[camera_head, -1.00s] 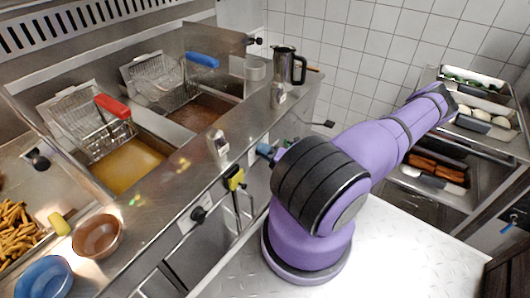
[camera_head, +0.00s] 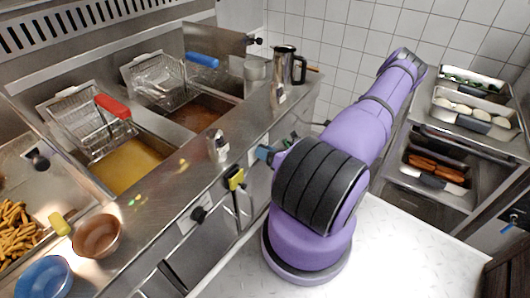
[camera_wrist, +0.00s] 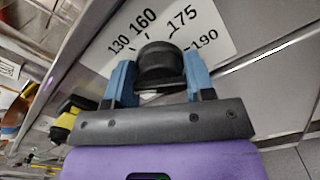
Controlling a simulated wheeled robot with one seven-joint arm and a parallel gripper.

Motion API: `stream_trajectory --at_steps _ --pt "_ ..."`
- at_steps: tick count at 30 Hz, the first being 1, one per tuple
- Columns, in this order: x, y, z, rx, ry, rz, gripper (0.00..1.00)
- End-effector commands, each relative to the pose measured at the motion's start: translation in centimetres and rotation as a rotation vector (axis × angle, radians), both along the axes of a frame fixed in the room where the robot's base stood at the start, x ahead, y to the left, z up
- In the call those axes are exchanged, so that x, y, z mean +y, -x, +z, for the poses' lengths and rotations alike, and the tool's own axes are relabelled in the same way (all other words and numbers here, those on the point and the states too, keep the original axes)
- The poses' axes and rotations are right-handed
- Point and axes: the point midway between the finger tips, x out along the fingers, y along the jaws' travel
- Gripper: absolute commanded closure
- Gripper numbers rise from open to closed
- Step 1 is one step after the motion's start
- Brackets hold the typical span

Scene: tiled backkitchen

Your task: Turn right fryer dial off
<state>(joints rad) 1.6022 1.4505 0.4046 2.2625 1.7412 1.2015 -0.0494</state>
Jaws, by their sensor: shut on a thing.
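The right fryer dial (camera_wrist: 158,60) is a round black knob on a pale plate with printed numbers 130, 160, 175 and 190. In the wrist view my gripper (camera_wrist: 159,70) has its blue fingers on either side of the knob, shut on it. In the head view a blue fingertip of my gripper (camera_head: 265,153) shows at the fryer front, and my purple arm hides most of the dial. Which setting the dial points to cannot be told.
The left fryer dial (camera_head: 199,214) and a yellow-handled tool (camera_head: 235,178) are on the front panel. The fryer has a red-handled basket (camera_head: 113,106) and a blue-handled basket (camera_head: 203,60). A metal jug (camera_head: 286,66) stands behind. Food trays (camera_head: 471,119) are at right.

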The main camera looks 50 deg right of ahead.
Motion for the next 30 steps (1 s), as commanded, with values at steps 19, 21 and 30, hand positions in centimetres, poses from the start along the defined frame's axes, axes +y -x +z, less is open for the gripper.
stream_trajectory --at_steps 19,21,30 --pt "-0.04 0.03 -0.06 -0.001 0.024 0.000 0.25" --pt "-0.03 0.03 -0.05 -0.001 0.024 0.000 0.25" --pt "-0.08 0.53 -0.06 -0.001 0.024 0.000 0.25"
